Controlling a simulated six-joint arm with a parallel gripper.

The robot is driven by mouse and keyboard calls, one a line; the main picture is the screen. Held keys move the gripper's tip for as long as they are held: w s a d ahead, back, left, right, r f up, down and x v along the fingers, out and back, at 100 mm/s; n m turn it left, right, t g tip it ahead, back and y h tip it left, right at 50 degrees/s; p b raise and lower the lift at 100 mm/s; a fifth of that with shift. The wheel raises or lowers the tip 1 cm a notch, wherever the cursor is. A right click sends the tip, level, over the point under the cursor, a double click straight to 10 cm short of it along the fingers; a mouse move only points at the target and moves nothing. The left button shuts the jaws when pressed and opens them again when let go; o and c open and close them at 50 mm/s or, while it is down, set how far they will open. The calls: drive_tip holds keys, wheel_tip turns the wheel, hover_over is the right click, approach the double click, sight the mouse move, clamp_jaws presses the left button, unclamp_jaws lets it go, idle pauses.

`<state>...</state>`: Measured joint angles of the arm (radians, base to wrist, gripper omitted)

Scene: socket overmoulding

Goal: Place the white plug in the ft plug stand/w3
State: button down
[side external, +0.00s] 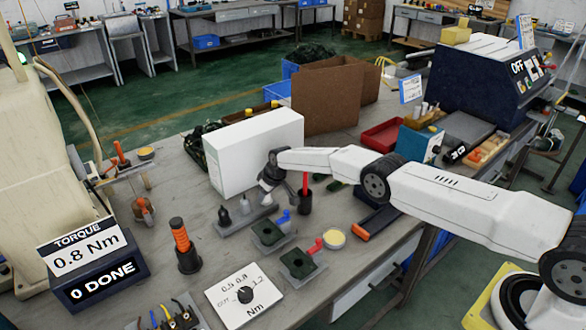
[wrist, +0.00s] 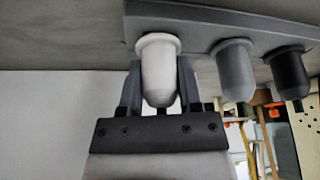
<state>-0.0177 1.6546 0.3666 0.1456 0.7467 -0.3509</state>
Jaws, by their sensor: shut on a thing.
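The white plug (wrist: 157,75) is between the two fingers of my gripper (wrist: 159,88) in the wrist view. My gripper is shut on it. Its wide collar is up against or just over the left end of the grey plug stand (wrist: 204,38); I cannot tell whether it is fully seated. A grey plug (wrist: 235,75) and a black plug (wrist: 287,73) sit in the stand beside it. In the side view my gripper (side external: 267,190) is low at the right end of the plug stand (side external: 234,226), and the white plug is hard to make out there.
A white box (side external: 255,150) stands close behind the stand. A red-handled tool (side external: 305,190) stands upright to the right. Two dark fixtures (side external: 268,233) lie in front, and an orange-handled driver (side external: 181,240) stands at the left. The bench between driver and stand is clear.

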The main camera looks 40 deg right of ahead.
drive_tip(key=shift+f, duration=0.15)
drive_tip(key=shift+c, duration=1.4)
unclamp_jaws()
drive_tip(key=shift+r, duration=0.35)
drive_tip(key=shift+s+r, duration=0.1)
drive_tip(key=shift+r, duration=0.25)
drive_tip(key=v, duration=1.1)
drive_tip(key=shift+s+d, duration=0.1)
drive_tip(key=shift+s, duration=0.1)
